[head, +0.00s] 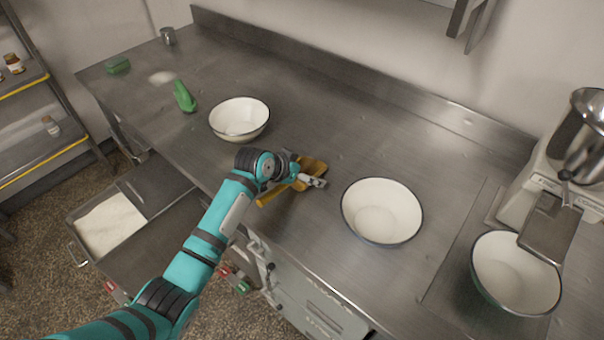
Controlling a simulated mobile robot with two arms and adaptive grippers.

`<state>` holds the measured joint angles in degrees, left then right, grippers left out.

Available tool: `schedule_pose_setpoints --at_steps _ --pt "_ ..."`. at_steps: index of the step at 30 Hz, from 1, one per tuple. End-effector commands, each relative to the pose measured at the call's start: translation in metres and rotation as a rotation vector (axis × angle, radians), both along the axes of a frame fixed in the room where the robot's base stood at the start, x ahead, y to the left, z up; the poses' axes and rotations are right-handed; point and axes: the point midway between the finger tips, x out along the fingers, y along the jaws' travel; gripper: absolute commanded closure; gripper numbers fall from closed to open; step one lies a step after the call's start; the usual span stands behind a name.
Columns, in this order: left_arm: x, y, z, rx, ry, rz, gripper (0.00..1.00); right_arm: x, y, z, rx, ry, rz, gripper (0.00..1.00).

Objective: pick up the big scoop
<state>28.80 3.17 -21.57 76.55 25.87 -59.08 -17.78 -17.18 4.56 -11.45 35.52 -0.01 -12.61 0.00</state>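A yellow-brown scoop (268,198) lies on the steel counter near its front edge, between two white bowls. Its handle end points toward the front left, and part of its bowl shows behind my gripper. My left gripper (316,182) is over the scoop and covers its middle. I cannot tell whether the fingers touch it or how far apart they are. My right gripper is not in view.
White bowls stand left (240,119) and right (382,211) of the scoop. A green bottle (185,97) lies farther left. An open drawer with white powder (110,225) juts out below. The counter behind the scoop is clear.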

Motion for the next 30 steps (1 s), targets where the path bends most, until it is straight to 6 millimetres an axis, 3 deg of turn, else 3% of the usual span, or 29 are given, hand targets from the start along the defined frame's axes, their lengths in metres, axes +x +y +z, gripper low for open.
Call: schedule_pose_setpoints --at_steps 2,17,19,20,30 --pt "-0.0001 0.0002 0.0000 0.000 0.000 0.000 0.04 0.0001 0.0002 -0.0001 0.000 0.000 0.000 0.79" --pt "-0.0003 0.0005 0.0000 0.001 0.001 0.000 0.68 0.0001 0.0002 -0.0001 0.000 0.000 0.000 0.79" --pt "-0.0001 0.0004 0.0007 -0.001 -0.001 0.000 0.68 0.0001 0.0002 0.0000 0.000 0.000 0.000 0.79" --pt "-0.0001 0.0004 0.0007 -0.001 -0.001 0.000 0.74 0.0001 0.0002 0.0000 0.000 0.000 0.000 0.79" --pt "0.0009 0.0005 0.0078 -0.001 -0.004 0.000 0.74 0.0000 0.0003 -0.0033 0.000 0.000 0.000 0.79"
